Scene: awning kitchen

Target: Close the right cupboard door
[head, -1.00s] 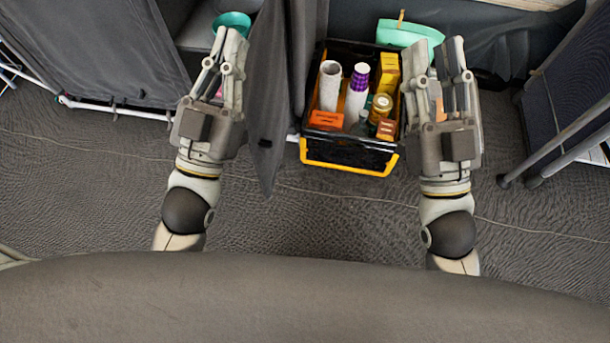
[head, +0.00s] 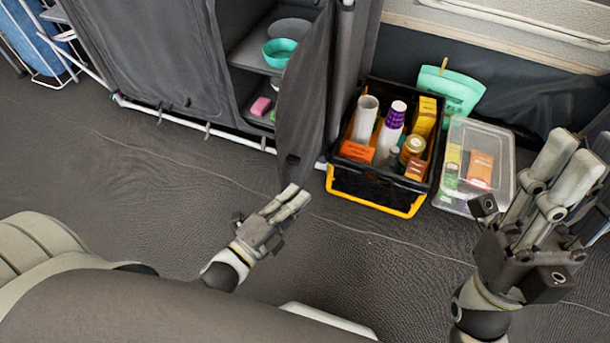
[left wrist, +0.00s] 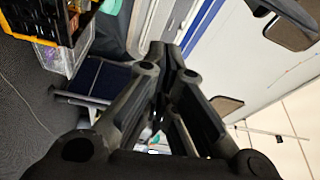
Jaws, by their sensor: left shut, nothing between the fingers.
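The right cupboard door (head: 306,95) is a dark grey panel standing open and jutting toward me in the head view. Beside it the grey cupboard (head: 155,60) shows an open compartment. My left gripper (head: 297,192) is shut and empty, low by the door's bottom front corner; I cannot tell whether it touches the door. It shows large in the left wrist view (left wrist: 168,50), fingers together. My right gripper (head: 572,150) is raised at the right, away from the door; its finger gap is unclear.
A teal bowl (head: 279,52) and a pink item (head: 261,106) are inside the cupboard. A black-yellow crate (head: 375,190) of bottles and boxes stands right of the door, with a clear plastic box (head: 505,150) beside it. Floor in front of the cupboard is clear.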

